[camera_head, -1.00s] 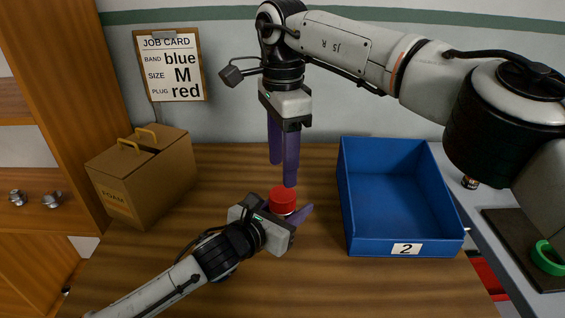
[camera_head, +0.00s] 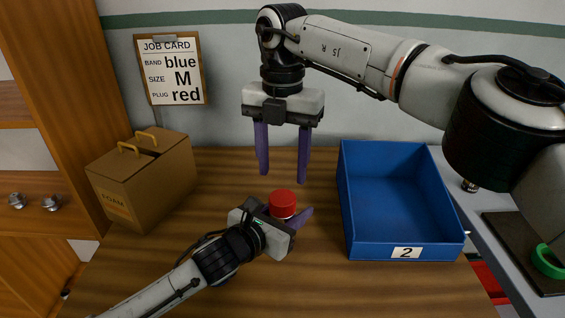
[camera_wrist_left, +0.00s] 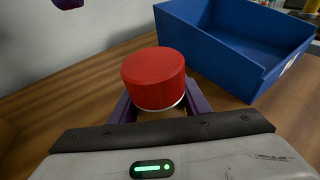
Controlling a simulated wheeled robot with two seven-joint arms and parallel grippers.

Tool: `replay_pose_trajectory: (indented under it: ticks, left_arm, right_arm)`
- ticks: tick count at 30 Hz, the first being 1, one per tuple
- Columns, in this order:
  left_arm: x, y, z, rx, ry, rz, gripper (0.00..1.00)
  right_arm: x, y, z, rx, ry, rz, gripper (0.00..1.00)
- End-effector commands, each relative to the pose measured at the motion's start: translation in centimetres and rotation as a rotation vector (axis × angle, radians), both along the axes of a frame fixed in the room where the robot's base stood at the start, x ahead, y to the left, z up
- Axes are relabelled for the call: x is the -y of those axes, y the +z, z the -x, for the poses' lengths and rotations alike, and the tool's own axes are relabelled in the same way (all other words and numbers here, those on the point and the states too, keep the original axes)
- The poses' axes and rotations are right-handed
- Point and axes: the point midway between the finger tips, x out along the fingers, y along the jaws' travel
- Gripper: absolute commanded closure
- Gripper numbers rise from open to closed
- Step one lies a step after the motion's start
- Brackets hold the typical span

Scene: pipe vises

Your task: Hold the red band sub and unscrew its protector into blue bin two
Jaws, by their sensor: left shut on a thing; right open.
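The sub is upright with a red protector cap (camera_head: 283,203) on top; it also shows in the left wrist view (camera_wrist_left: 153,75). A pale rim shows under the cap, and the sub's body and any band below are mostly hidden by my left gripper. My left gripper (camera_head: 290,217) is shut on the sub below the cap, low over the table. My right gripper (camera_head: 283,178) is open and empty, pointing down above the cap, its two purple fingers apart. Blue bin two (camera_head: 407,242) stands to the right with a "2" label and looks empty.
A brown foam box (camera_head: 145,180) stands at the back left of the wooden table (camera_head: 330,285). A job card (camera_head: 171,70) hangs on the wall. A green ring (camera_head: 547,261) lies on a dark mat at the far right.

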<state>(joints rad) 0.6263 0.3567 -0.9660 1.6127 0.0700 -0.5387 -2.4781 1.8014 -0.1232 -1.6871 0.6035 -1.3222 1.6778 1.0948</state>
Motion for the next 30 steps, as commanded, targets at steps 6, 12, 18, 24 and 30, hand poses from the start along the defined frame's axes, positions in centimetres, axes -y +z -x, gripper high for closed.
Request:
replay_pose_trajectory:
  ticks: [6, 12, 18, 24, 30]
  left_arm:
    - [0.0, -0.1, 0.1, -0.002, -0.001, 0.0, 1.0]
    - [0.0, -0.1, 0.1, -0.002, -0.001, 0.0, 1.0]
    - [0.0, -0.1, 0.1, -0.002, -0.001, 0.0, 1.0]
    - [0.0, -0.1, 0.1, -0.002, -0.001, 0.0, 1.0]
    - [0.0, -0.1, 0.1, -0.002, -0.001, 0.0, 1.0]
  right_arm:
    - [0.0, 0.0, 0.0, 0.0, -0.499, 0.0, 0.5]
    - [0.0, 0.0, 0.0, 0.0, -0.957, 0.0, 0.5]
    - [0.0, 0.0, 0.0, -0.001, -1.34, 0.0, 0.5]
    - [0.0, 0.0, 0.0, -0.001, -1.551, 0.0, 0.5]
    - [0.0, -1.3, 0.0, -0.001, -1.599, 0.002, 0.5]
